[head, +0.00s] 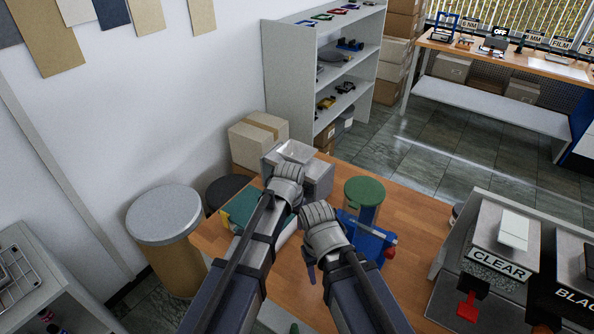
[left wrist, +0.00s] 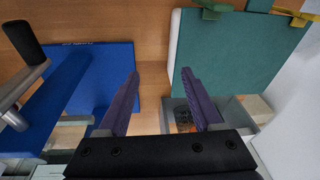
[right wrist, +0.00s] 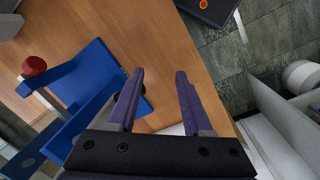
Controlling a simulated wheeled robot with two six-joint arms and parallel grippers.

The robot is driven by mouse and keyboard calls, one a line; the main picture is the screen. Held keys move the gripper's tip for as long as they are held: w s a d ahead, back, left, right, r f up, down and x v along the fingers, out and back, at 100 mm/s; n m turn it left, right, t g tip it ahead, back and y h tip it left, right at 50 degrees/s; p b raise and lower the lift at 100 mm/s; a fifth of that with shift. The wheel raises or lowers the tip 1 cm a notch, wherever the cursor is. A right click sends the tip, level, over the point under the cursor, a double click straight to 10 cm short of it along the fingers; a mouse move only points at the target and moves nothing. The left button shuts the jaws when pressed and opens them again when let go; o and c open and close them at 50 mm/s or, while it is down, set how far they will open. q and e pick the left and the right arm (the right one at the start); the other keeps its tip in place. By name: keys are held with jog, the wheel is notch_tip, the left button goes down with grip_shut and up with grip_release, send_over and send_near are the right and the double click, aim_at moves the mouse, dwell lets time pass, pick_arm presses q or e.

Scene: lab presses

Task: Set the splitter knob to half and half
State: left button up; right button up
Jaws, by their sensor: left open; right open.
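No part is clearly marked as the splitter knob, so I cannot tell which it is. A blue device (head: 362,236) with a red round knob (head: 390,252) stands on the wooden table beside my right gripper. The red knob also shows in the right wrist view (right wrist: 34,67). In the left wrist view a black-ended metal lever (left wrist: 24,42) is at the left, by a blue plate (left wrist: 95,75). My left gripper (left wrist: 160,73) is open and empty above the table, between the blue plate and a teal panel (left wrist: 225,50). My right gripper (right wrist: 159,75) is open and empty above the table, right of the blue device.
A grey box-like machine (head: 318,180) and a green-topped cylinder (head: 364,190) stand beyond my grippers. Two hoppers, one labelled CLEAR (head: 499,264), stand at the right, with a red handle (head: 468,306) below it. Bare wooden tabletop (head: 425,205) lies right of the cylinder.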

pick_arm(q)
jog(key=w+d+r+m+t+h+p, duration=0.1)
jog(key=w+r, duration=0.2)
jog(key=w, duration=0.6)
jog(key=w+d+r+t+p, duration=0.1)
jog(key=w+r+t, duration=0.1)
jog(key=w, duration=0.7)
jog(key=s+b+x, duration=0.1)
jog(key=b+x, duration=0.6)
jog(key=shift+w+a+f, duration=0.15)
jog(key=shift+a+f, duration=0.1)
jog(key=shift+f, duration=0.2)
pick_arm(e)
notch_tip(320, 180, down, 4)
jog(key=shift+r, duration=0.1)
jog(key=shift+s, duration=0.1)
pick_arm(q)
grip_shut()
